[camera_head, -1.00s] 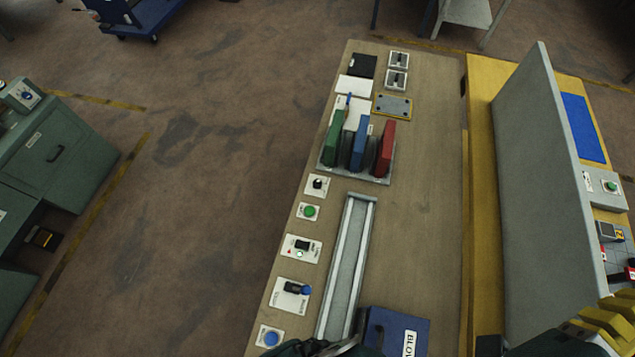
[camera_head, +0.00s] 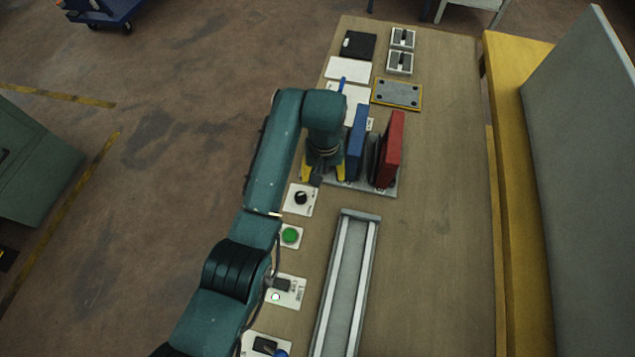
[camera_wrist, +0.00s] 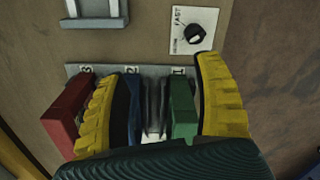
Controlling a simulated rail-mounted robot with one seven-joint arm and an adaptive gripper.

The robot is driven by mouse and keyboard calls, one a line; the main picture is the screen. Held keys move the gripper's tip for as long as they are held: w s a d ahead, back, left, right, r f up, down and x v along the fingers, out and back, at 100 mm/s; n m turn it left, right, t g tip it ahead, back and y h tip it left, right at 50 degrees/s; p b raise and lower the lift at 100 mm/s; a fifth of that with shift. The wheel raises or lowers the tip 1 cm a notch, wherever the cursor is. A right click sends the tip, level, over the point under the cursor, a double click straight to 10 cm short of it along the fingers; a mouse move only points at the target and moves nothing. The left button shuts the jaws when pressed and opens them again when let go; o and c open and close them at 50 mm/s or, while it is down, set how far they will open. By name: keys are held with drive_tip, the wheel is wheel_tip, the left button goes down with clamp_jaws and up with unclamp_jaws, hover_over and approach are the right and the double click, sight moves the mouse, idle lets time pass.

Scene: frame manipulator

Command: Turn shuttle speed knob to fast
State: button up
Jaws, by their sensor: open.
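The speed knob is a black round knob (camera_head: 301,198) on a white plate at the left edge of the wooden table. In the wrist view the knob (camera_wrist: 194,34) is at the top, with "FAST" printed beside it. Its white pointer mark is too small for me to tell its setting. My gripper (camera_head: 323,174) is open, with yellow fingers, above the board holders just beyond the knob. In the wrist view my gripper (camera_wrist: 166,70) has a green board (camera_wrist: 184,108) between its spread fingers, with no visible grip. The knob is outside the fingers, near the right fingertip.
A blue board (camera_head: 356,143) and a red board (camera_head: 391,150) stand upright close to my gripper. A green button (camera_head: 290,235) and a switch plate (camera_head: 287,291) lie nearer along the table edge. A metal rail (camera_head: 346,285) runs beside them. The table's right side is clear.

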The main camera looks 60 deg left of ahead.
drive_tip(key=n+b, duration=0.2)
hover_over(300, 195)
wheel_tip(300, 195, down, 3)
wheel_tip(300, 195, down, 16)
drive_tip(key=b, duration=0.2)
drive_tip(key=shift+f+b, duration=0.1)
drive_tip(key=shift+b, duration=0.2)
drive_tip(key=c, duration=1.2)
